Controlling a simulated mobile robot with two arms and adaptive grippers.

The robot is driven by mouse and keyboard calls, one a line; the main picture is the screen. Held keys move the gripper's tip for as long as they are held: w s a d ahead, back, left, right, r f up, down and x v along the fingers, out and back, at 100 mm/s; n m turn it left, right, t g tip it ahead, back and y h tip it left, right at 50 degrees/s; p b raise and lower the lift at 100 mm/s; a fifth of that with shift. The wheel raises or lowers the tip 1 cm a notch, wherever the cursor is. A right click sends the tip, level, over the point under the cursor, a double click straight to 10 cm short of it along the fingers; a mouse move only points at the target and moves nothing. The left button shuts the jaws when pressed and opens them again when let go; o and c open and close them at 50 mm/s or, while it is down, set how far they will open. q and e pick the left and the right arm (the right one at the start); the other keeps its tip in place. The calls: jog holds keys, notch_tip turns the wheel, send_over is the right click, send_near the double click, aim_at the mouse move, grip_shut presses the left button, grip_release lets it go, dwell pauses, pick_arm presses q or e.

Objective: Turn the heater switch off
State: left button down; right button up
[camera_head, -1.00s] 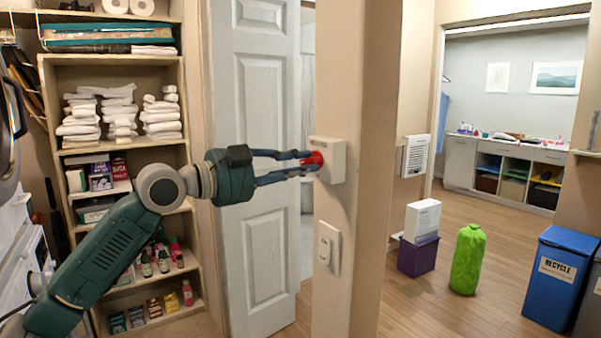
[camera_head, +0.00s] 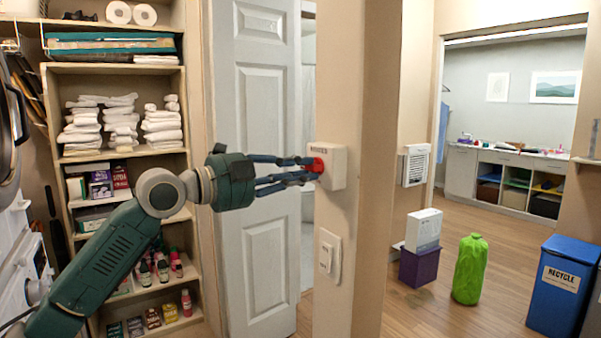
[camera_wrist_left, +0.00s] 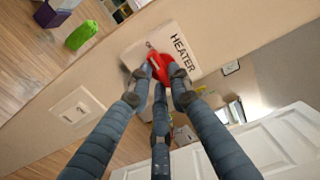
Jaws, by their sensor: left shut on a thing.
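The heater switch is a white box (camera_head: 334,158) with a red knob (camera_head: 316,165), mounted on the wall post. In the left wrist view the box (camera_wrist_left: 196,50) carries the word HEATER, and the red knob (camera_wrist_left: 158,68) sits between my fingertips. My left gripper (camera_head: 309,170) reaches it from the left with its fingers closed around the knob. The same fingers of my left gripper (camera_wrist_left: 160,80) partly cover the knob in the wrist view. My right gripper is not in view.
A light switch plate (camera_head: 329,258) is on the post below the heater box. A white panelled door (camera_head: 265,150) stands behind my arm. Towel shelves (camera_head: 125,160) are at left. A green bag (camera_head: 469,270) and a blue recycle bin (camera_head: 562,285) stand on the floor at right.

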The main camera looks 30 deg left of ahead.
pick_arm(q)
jog(key=c, duration=1.6)
grip_release()
jog(key=shift+s+f, duration=0.1)
jog(key=v, duration=1.1)
jog(key=shift+s+a, duration=0.15)
jog(key=shift+s, duration=0.25)
